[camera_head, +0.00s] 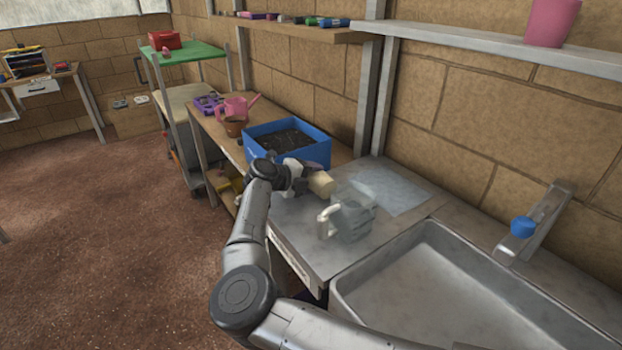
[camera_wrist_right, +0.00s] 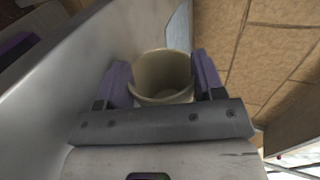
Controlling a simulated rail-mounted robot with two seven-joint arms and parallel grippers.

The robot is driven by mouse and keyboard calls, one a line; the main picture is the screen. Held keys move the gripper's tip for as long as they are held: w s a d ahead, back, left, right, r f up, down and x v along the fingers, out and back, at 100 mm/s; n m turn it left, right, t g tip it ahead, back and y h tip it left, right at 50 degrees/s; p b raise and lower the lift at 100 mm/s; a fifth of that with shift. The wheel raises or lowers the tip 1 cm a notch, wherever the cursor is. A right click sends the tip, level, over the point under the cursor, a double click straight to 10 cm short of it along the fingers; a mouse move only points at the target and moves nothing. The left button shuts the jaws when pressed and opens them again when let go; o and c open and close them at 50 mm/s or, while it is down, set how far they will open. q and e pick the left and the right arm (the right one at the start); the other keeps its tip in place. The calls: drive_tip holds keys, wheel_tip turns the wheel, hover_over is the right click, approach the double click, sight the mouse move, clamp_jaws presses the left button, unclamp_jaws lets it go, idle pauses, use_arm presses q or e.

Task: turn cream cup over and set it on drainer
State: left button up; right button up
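The cream cup (camera_head: 322,184) is at the end of my right gripper (camera_head: 304,180), over the counter beside the sink in the head view. It looks tipped on its side. In the right wrist view, the cup (camera_wrist_right: 163,72) sits between the two purple fingers (camera_wrist_right: 162,88), which appear closed against its sides; its hollow inside shows. A pale, flat, drainer-like panel (camera_head: 398,190) lies on the counter to the right of the cup. Whether the cup touches the counter is hard to tell. My left gripper is not in view.
A clear jug with a white handle (camera_head: 352,212) stands close to the cup, in front of the panel. A blue soil tray (camera_head: 318,146) is behind the gripper. The steel sink (camera_head: 420,285) and blue-topped tap (camera_head: 524,227) are at the right.

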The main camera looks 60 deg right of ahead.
drive_tip(key=shift+o, duration=1)
drive_tip(key=v, duration=0.1)
drive_tip(key=p+v, duration=0.2)
drive_tip(key=v, duration=0.1)
drive_tip(key=shift+w+f, duration=0.3)
drive_tip(key=shift+f, duration=0.05)
drive_tip(key=v, duration=0.2)
drive_tip(key=p+v, duration=0.1)
drive_tip(key=v, duration=0.3)
drive_tip(key=shift+s+a+f, duration=0.1)
drive_tip(key=shift+a+f, duration=0.1)
drive_tip(key=shift+a, duration=0.25)
drive_tip(key=shift+w+a+r+p, duration=0.2)
drive_tip(key=shift+a+r+p, duration=0.3)
drive_tip(key=shift+r, duration=0.25)
drive_tip(key=shift+w+a+r, duration=0.15)
drive_tip(key=shift+a+r, duration=0.05)
drive_tip(key=shift+r, duration=0.05)
drive_tip(key=shift+w+a+r, duration=0.1)
drive_tip(key=shift+a, duration=0.55)
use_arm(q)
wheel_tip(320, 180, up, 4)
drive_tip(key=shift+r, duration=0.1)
use_arm(e)
drive_tip(key=shift+r, duration=0.1)
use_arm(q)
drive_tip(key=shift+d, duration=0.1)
use_arm(e)
drive_tip(key=shift+d, duration=0.1)
drive_tip(key=shift+r, duration=0.15)
